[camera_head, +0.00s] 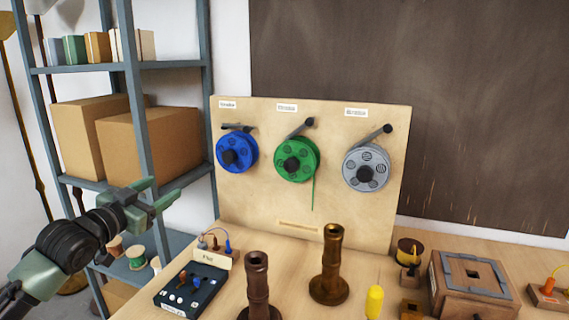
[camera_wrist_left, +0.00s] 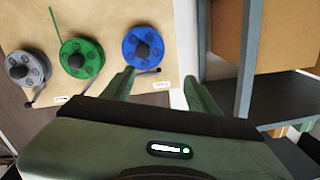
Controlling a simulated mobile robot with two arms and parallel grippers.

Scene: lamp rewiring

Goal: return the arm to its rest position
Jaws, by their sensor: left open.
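My left gripper (camera_head: 160,193) is at the left of the head view, raised in front of the shelf and left of the spool board. Its two green fingers are apart with nothing between them. In the left wrist view the open fingers (camera_wrist_left: 160,85) point toward the board's edge beside the blue spool (camera_wrist_left: 143,48). The gripper appears clear of the spool and the board, though the exact gap is hard to tell. My right gripper is in neither view.
The wooden board (camera_head: 255,205) carries blue (camera_head: 222,160), green (camera_head: 283,160) and grey (camera_head: 352,170) spools. Two brown lamp stems (camera_head: 331,262), a dark tray (camera_head: 205,302), a yellow-handled tool (camera_head: 374,302) and a wooden box (camera_head: 450,290) stand on the bench. A metal shelf (camera_head: 141,100) stands behind my left arm.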

